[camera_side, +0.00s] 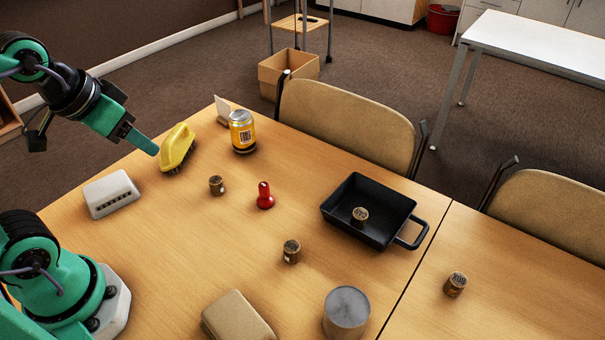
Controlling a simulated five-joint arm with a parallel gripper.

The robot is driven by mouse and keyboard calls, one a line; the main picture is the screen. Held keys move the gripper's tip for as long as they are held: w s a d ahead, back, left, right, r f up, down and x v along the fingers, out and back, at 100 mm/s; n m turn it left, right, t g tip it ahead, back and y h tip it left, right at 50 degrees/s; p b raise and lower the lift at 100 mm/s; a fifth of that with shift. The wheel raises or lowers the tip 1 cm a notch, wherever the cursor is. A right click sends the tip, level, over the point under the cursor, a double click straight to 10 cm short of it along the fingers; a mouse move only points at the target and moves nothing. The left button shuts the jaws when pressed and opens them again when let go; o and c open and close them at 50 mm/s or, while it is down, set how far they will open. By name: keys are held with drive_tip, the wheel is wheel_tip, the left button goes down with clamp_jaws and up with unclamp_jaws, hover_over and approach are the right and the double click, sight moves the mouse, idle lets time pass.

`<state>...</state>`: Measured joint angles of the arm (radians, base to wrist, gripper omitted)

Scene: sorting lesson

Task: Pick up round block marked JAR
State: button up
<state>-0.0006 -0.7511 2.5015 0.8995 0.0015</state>
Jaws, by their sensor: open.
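Several small round brown blocks stand on the table. One round block (216,186) is left of centre and another round block (291,252) is nearer the front; I cannot read a word on either. A third round block (360,217) is inside the black pan, its dark top lettering too small to read surely. A fourth round block (455,285), on the right, has top lettering that looks like BOX. I cannot tell which is marked JAR. My gripper (148,144) is open and empty at the upper left, beside the yellow brush and apart from every round block.
The black pan (339,196), a grey cylinder (347,311) and a tan block (238,318) stand further right and front. The left-centre front is clear.

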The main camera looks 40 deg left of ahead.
drive_tip(key=shift+o, duration=0.6)
drive_tip(key=shift+w, duration=0.1)
drive_tip(key=m+g, duration=0.5)
drive_tip(key=g, duration=0.1)
hover_over(216, 180)
wheel_tip(216, 180, down, 16)
drive_tip(key=shift+a+r, duration=0.1)
drive_tip(key=shift+f, duration=0.3)
drive_tip(key=shift+f, duration=1.3)
